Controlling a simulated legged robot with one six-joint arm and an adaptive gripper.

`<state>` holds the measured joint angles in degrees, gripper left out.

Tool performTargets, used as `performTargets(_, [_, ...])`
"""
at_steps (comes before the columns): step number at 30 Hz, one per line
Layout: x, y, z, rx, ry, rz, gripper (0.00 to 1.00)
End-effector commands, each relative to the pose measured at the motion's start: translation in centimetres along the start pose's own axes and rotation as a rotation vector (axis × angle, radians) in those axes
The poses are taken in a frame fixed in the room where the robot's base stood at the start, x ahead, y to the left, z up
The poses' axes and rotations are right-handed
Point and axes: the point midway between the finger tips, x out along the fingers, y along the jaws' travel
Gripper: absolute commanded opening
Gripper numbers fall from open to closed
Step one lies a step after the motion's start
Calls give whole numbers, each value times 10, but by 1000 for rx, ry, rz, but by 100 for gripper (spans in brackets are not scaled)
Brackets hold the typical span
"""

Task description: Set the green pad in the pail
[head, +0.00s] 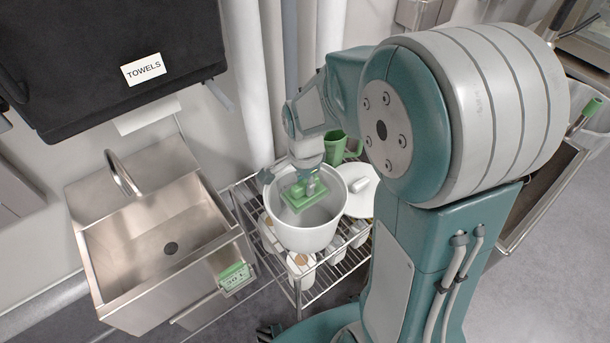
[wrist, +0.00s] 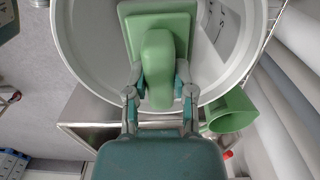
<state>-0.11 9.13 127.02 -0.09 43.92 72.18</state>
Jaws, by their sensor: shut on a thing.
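The green pad (head: 302,198) has a flat rectangular base and a raised handle. In the wrist view the pad (wrist: 158,45) shows with its handle between the fingers. My gripper (head: 308,182) is shut on that handle; it also shows in the wrist view (wrist: 160,88). The white pail (head: 305,237) stands upright on a wire rack. In the head view the pad shows over the pail's opening, within its rim. In the wrist view the pail's rim (wrist: 68,45) curves around the pad. I cannot tell whether the pad touches the pail's bottom.
The wire rack (head: 330,280) holds white containers below the pail. A green jug (head: 336,147) and a white lid (head: 360,190) are close by the pail. A steel sink (head: 160,240) stands to the left. A black towel dispenser (head: 110,50) hangs above it.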

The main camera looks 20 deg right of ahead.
Motion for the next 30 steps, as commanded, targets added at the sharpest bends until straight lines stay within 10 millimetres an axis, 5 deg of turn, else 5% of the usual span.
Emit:
performTargets(10, [3, 0, 0, 0, 0, -1, 0])
performTargets(11, [3, 0, 0, 0, 0, -1, 46])
performTargets(14, [3, 0, 0, 0, 0, -1, 73])
performTargets(30, [3, 0, 0, 0, 0, -1, 73])
